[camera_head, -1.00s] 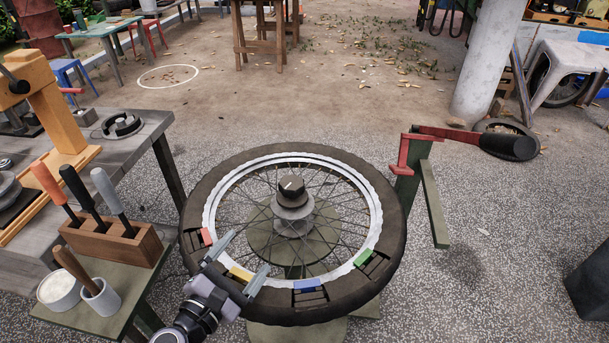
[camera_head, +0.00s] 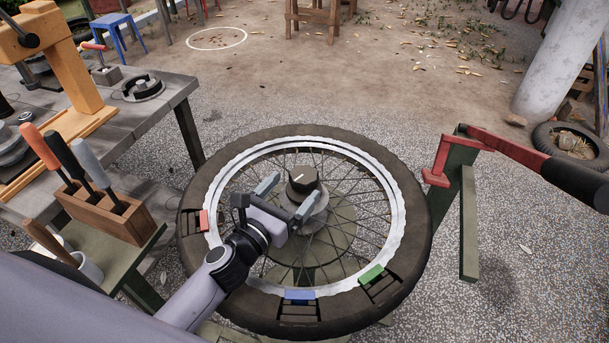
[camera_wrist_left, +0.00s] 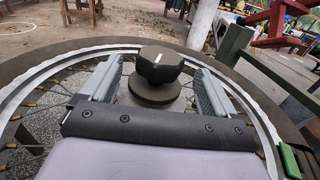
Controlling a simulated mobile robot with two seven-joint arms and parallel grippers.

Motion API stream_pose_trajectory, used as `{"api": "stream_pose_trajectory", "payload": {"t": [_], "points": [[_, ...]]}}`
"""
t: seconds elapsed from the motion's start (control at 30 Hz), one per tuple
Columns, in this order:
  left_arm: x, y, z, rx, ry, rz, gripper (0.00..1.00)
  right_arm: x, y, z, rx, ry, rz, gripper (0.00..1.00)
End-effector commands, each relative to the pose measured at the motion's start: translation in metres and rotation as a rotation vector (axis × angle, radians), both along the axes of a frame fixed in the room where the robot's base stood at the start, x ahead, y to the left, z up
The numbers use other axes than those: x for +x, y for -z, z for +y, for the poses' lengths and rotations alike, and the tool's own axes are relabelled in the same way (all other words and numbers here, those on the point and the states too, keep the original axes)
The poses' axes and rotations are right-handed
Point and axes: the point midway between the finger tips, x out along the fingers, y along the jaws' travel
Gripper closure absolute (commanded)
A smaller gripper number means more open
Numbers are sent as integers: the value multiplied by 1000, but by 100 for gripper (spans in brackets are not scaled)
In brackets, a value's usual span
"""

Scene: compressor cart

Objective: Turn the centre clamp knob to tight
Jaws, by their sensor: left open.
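The centre clamp knob (camera_head: 302,180) is dark and faceted, with a white mark on its top, and sits on the hub at the middle of the spoked wheel (camera_head: 414,210). It also shows in the left wrist view (camera_wrist_left: 160,64), ahead of and between my fingers. My left gripper (camera_head: 287,197) is open over the spokes, with one finger on each side of the knob's near side. In the left wrist view the fingers (camera_wrist_left: 155,88) stand apart from the knob, with gaps on both sides. My right gripper is not in view.
Red, blue (camera_head: 300,296) and green (camera_head: 371,273) clips sit on the tyre. A wooden block of handled tools (camera_head: 105,213) stands on the left bench. A red-handled clamp (camera_head: 437,163) on a green post stands right of the wheel.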

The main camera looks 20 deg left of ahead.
Motion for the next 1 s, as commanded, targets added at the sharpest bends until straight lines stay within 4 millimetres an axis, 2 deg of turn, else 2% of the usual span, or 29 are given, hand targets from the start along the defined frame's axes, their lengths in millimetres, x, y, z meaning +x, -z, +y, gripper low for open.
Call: {"api": "stream_pose_trajectory", "payload": {"t": [0.1,0.3,0.5,0.73,0.77,0.9,1.0], "points": [[17,-1,-4,0,0,-2,10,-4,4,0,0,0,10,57],[38,0,-9,1,0,-1,10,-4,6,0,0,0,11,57],[46,0,-11,2,0,0,10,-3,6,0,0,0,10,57],[46,0,-12,2,0,0,10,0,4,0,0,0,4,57],[46,0,-12,2,0,0,13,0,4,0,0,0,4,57],[46,0,-11,2,0,0,59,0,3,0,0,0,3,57],[46,0,-11,2,0,0,62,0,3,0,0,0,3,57]]}}
